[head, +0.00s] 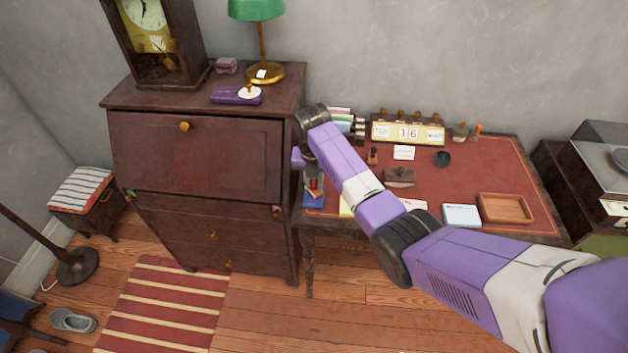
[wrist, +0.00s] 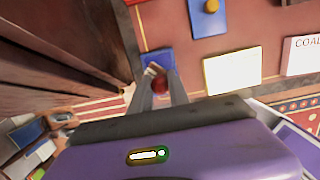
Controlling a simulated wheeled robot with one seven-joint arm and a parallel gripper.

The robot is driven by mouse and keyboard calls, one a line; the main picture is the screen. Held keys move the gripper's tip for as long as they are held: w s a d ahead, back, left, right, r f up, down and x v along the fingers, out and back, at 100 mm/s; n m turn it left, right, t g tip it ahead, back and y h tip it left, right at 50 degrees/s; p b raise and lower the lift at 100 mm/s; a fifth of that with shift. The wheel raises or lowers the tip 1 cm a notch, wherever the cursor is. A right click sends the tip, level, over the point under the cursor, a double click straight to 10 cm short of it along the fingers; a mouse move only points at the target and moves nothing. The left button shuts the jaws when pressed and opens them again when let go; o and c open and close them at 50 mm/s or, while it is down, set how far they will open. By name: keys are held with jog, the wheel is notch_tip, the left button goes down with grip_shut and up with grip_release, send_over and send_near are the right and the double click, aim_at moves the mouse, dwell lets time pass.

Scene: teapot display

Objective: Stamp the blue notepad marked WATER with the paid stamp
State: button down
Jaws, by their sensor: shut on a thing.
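My gripper (wrist: 160,88) is shut on a stamp with a round red knob (wrist: 159,85). In the head view, the gripper (head: 314,184) is at the left front of the desk, over a dark blue pad (head: 313,202). This blue pad also shows in the wrist view (wrist: 152,57), just beyond the fingertips and partly covered by them. No writing on it can be read, and I cannot tell whether the stamp touches it. A lighter blue pad (head: 461,215) lies further right on the desk.
A pale yellow pad (wrist: 232,71) and a pad marked COAL (wrist: 303,57) lie to the right. A blue item with an orange knob (wrist: 210,18) is behind. A wooden tray (head: 506,208) sits at right. The dark cabinet (head: 200,160) stands close on the left.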

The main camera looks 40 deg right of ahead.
jog(key=shift+f, duration=0.6)
dwell(1.9)
notch_tip(320, 180, up, 7)
jog(key=p, duration=0.6)
jog(key=shift+r+p, duration=0.15)
jog(key=shift+p, duration=0.25)
